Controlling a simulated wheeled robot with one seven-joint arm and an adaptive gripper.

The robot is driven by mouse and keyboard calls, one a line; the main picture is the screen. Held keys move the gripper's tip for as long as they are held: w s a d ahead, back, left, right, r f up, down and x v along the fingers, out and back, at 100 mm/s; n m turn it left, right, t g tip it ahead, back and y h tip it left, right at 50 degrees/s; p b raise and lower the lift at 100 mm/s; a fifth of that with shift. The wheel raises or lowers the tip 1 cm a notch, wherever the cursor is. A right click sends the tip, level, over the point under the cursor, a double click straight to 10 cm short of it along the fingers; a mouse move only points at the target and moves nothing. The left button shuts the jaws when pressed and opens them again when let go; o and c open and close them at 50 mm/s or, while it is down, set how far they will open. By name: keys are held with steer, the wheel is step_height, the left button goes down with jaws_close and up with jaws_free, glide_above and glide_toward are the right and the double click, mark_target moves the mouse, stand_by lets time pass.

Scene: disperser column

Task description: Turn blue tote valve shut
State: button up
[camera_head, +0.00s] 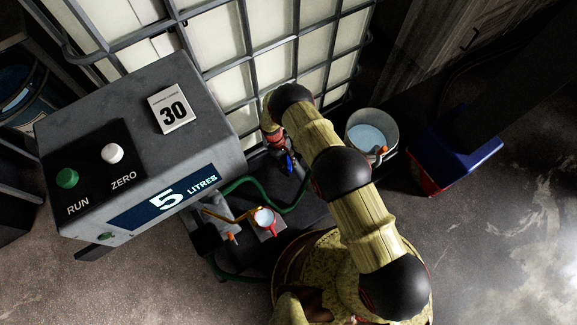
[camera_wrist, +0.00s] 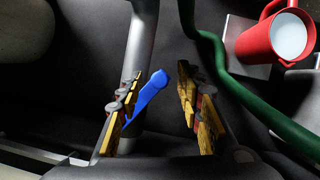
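The blue valve lever (camera_wrist: 148,95) shows in the wrist view beside a grey pipe, slanting up to the right. My gripper (camera_wrist: 162,100) is open, with its yellow-padded fingers on either side of the lever. The lever lies nearer the left finger; I cannot tell whether they touch. In the head view, the blue lever (camera_head: 290,163) shows small at the foot of the white caged tote (camera_head: 290,62). My arm reaches to it from the lower right and hides part of the valve.
A green hose (camera_wrist: 222,75) runs right of my gripper. A red mug (camera_wrist: 283,35) with pale contents stands on a small plate. The dispenser box (camera_head: 145,150) reads 5 litres. A metal bucket (camera_head: 371,130) and a red-and-blue box (camera_head: 452,150) stand to the right.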

steer(key=shift+r, duration=0.1)
step_height(320, 180, up, 10)
stand_by(0.5)
